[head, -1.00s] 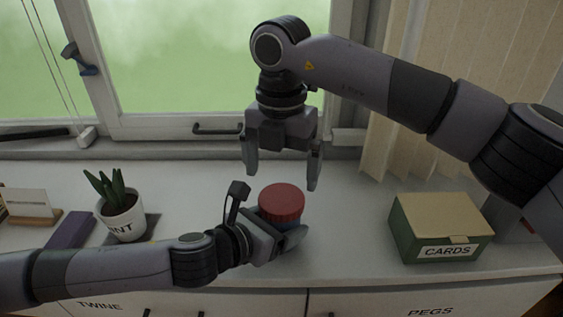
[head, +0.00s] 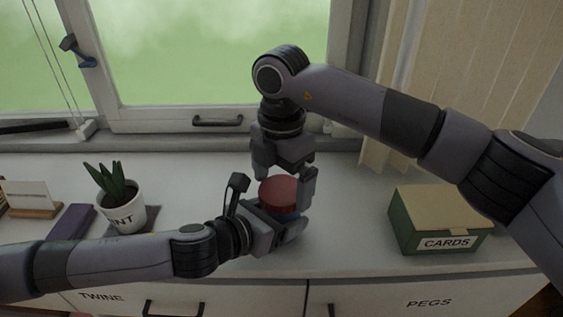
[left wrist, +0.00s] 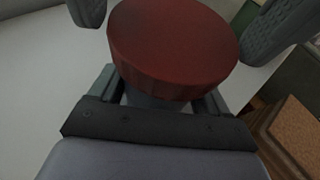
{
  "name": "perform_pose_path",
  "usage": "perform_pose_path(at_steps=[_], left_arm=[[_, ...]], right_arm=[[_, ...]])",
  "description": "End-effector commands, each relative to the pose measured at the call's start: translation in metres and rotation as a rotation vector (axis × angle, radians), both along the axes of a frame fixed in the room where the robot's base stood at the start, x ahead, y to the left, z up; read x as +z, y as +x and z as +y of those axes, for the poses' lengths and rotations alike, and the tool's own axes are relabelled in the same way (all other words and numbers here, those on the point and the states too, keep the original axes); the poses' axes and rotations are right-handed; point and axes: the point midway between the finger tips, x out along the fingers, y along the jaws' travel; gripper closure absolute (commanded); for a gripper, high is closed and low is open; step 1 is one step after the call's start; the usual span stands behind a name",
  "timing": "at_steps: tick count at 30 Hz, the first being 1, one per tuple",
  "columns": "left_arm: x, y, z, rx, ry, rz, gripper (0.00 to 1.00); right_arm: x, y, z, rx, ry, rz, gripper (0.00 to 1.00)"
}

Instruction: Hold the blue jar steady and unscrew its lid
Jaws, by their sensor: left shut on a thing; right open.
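The blue jar (head: 284,216) stands on the white counter, mostly hidden by my left gripper and its red lid. The ridged red lid (head: 279,193) sits on top of the jar; it fills the upper middle of the left wrist view (left wrist: 172,48). My left gripper (head: 287,232) is shut around the jar's body, below the lid. My right gripper (head: 284,178) points down over the lid, open, with one finger on each side of it. In the left wrist view its fingers show at the lid's left and right, with a gap at least on the left.
A green card box (head: 440,222) with a tan lid stands to the right. A potted plant (head: 122,205), a purple block (head: 72,222) and a card holder (head: 32,200) stand to the left. Counter between jar and card box is free. The window is behind.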

Motion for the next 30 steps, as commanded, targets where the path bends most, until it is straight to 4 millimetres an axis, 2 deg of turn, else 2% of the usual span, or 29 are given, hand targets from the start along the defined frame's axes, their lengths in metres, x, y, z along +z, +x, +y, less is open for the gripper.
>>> perform_pose_path(at_steps=[3, 11, 12, 16, 20, 23, 30], left_arm=[[0.0002, 0.0001, -0.0001, 0.0, 0.0, 0.0, 1.0], [0.0002, 0.0001, -0.0001, 0.0, 0.0, 0.0, 1.0], [0.0002, 0.0001, -0.0001, 0.0, 0.0, 0.0, 1.0], [0.0002, 0.0001, -0.0001, 0.0, 0.0, 0.0, 1.0], [0.0002, 0.0001, -0.0001, 0.0, 0.0, 0.0, 1.0], [0.0002, 0.0001, -0.0001, 0.0, 0.0, 0.0, 1.0], [0.0001, 0.0001, 0.0, 0.0, 0.0, 0.0, 1.0]], right_arm=[[-0.0072, -0.0002, 0.0001, 0.001, 0.001, 0.001, 0.0], [-0.0085, -0.0001, 0.0001, 0.001, 0.001, -0.001, 0.0], [-0.0084, -0.0001, 0.0001, 0.001, 0.001, -0.001, 0.06], [-0.0083, -0.0001, 0.0001, 0.001, 0.001, -0.001, 0.49], [-0.0081, -0.0001, 0.0001, 0.011, 0.001, -0.001, 0.49], [-0.0079, 0.0, 0.0, 0.08, 0.001, -0.001, 0.5], [-0.0073, 0.0002, 0.0001, 0.413, 0.0, -0.001, 0.5]])
